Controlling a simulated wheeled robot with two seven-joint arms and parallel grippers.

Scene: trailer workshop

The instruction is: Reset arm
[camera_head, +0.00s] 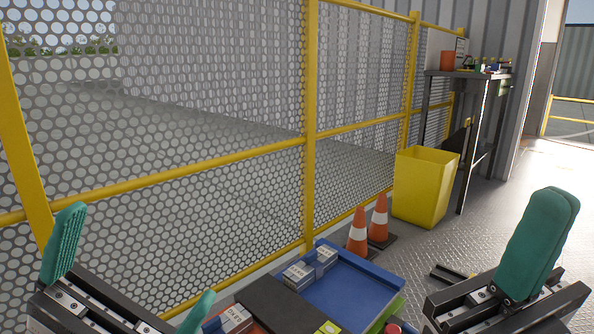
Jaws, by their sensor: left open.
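My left gripper (131,276) is at the lower left. Its two teal fingers stand wide apart, with nothing between them. My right gripper (540,245) is at the lower right. Its teal finger pads lie against each other, and I see nothing held. A blue tray (355,294) lies between the two grippers at the bottom of the view. Small grey-white boxes (299,274) sit at its left side. Neither gripper touches the tray or these boxes.
Yellow-framed mesh fencing (310,120) runs along the left. Two orange cones (358,232) and a yellow bin (424,188) stand beyond the tray. A workbench (468,75) with small items is at the back right. Metal floor (525,170) is clear at right.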

